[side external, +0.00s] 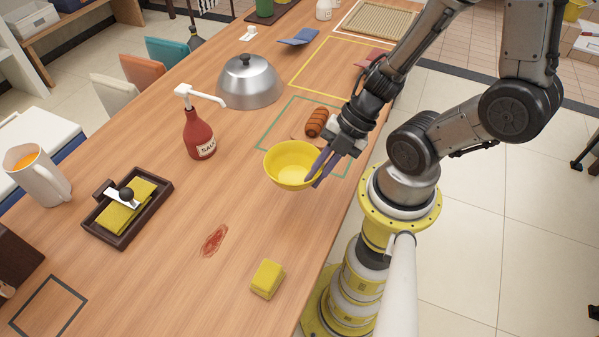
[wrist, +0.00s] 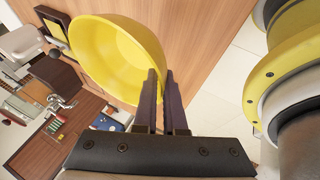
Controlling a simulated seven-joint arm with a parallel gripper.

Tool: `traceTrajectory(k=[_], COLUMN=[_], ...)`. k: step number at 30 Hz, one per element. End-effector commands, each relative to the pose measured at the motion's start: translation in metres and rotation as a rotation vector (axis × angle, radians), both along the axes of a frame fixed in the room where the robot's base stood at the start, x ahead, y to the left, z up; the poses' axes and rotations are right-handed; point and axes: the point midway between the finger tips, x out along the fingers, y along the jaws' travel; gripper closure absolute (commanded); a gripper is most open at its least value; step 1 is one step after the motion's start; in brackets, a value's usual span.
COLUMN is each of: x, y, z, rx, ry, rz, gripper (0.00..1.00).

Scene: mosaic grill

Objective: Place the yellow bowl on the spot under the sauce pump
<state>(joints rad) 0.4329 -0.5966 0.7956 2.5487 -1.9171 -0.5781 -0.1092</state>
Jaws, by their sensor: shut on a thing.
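The yellow bowl (side external: 290,168) is held by its right rim in my gripper (side external: 322,166), upright or nearly so, and appears raised above the table. The wrist view shows the bowl (wrist: 115,60) at the fingertips of my gripper (wrist: 162,80), with its rim between the two dark fingers. The sauce pump (side external: 199,130) is a red bottle with a white pump top. It stands to the left of the bowl, with its spout pointing right. The table spot under the spout (side external: 228,130) looks bare.
A metal dome (side external: 248,85) stands just behind the sauce pump. A sausage (side external: 316,122) lies behind the bowl by a green outline. A red smear (side external: 214,240) and a yellow sponge (side external: 267,279) are in front. A dark tray (side external: 103,228) is at left.

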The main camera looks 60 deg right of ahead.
Motion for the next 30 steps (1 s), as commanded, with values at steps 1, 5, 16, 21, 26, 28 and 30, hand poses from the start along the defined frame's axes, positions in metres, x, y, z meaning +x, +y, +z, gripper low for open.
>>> traceTrajectory(k=[1, 5, 16, 21, 26, 28, 30], x=[0.008, 0.026, 0.059, 0.084, 0.12, 0.136, 0.151], y=[-0.004, -0.019, -0.051, -0.051, -0.052, -0.052, -0.052], z=[0.006, 0.019, 0.031, 0.018, 0.002, -0.005, -0.013], rx=[-0.007, -0.016, -0.023, -0.021, -0.021, -0.021, -0.02], ry=[-0.01, -0.014, -0.005, 0.0, 0.001, 0.001, 0.001], rz=[-0.001, -0.013, -0.051, -0.052, -0.052, -0.054, -0.053], gripper=[1.0, 1.0, 1.0, 1.0, 1.0, 1.0, 1.0])
